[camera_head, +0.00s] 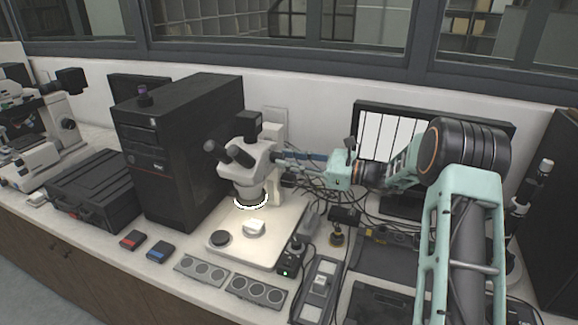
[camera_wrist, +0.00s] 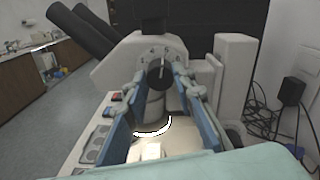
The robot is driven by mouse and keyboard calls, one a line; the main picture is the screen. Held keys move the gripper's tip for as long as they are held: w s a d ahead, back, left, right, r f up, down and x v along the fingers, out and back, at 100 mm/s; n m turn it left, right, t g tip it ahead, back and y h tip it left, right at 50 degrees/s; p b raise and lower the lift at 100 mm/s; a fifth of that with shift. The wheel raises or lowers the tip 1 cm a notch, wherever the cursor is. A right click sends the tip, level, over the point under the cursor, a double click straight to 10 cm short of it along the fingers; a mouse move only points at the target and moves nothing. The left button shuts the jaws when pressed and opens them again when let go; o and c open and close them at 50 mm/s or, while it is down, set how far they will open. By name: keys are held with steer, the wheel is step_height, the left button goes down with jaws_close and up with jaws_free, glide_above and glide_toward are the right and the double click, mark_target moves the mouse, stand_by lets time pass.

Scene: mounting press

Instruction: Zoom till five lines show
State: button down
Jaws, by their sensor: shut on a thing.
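A white stereo microscope (camera_head: 243,165) with black eyepieces and a lit ring under its head stands on a pale base. My gripper (camera_head: 279,156) reaches its right side from the right. In the wrist view, the blue fingers of my gripper (camera_wrist: 159,70) are shut on the dark round zoom knob (camera_wrist: 158,80), one on each side. In the head view the fingers hide the knob. The monitor (camera_head: 395,135) behind my arm shows a white picture with a few thin dark vertical lines. My arm covers its right and lower parts, so the full line count cannot be told.
A black computer tower (camera_head: 180,150) stands left of the microscope. A small white block (camera_head: 254,228) sits on the base under the lens. Cables (camera_head: 320,180) and a black adapter (camera_wrist: 292,91) lie right of the microscope. Grey sample holders (camera_head: 200,269) lie in front.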

steer(key=n+b, duration=0.6)
steer(key=b, duration=0.2)
steer(key=shift+f, duration=0.15)
stand_by(0.4)
steer(key=c, duration=1.6)
jaws_free()
steer(key=shift+d, duration=0.1)
steer(key=v, duration=1.2)
